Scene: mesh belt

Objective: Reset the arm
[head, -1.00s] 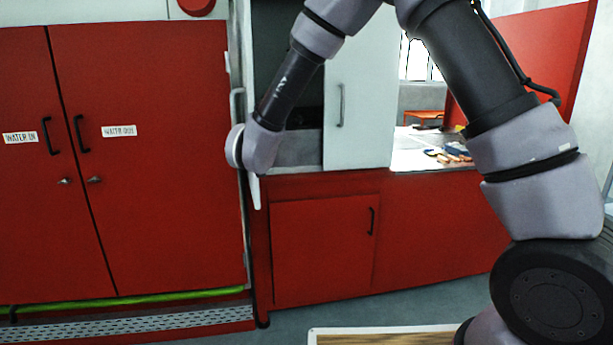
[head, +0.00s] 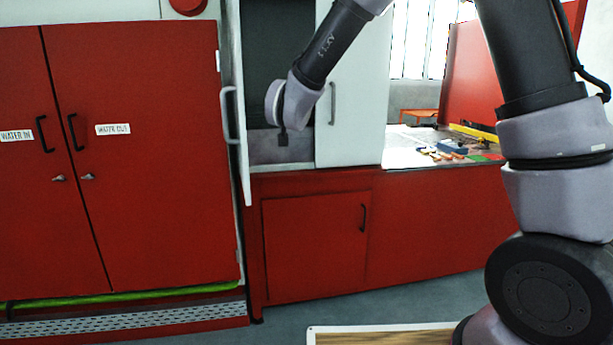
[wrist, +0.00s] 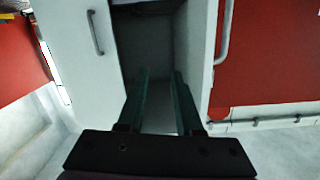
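My gripper (wrist: 160,74) shows in the wrist view as two dark parallel fingers with a clear gap between them. It is open, and nothing shows between the fingers. It points toward an open white cabinet (head: 280,60) with a dark inside. In the head view my arm's end is in front of this opening; the fingers are mostly hidden there. The arm is bent, with its upper links at the right of the head view.
The cabinet's open door (head: 238,120) stands out just left of my wrist. A closed white door (head: 352,100) is to the right. Red cupboards (head: 150,190) fill the left. A counter (head: 400,150) with small items is at the right.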

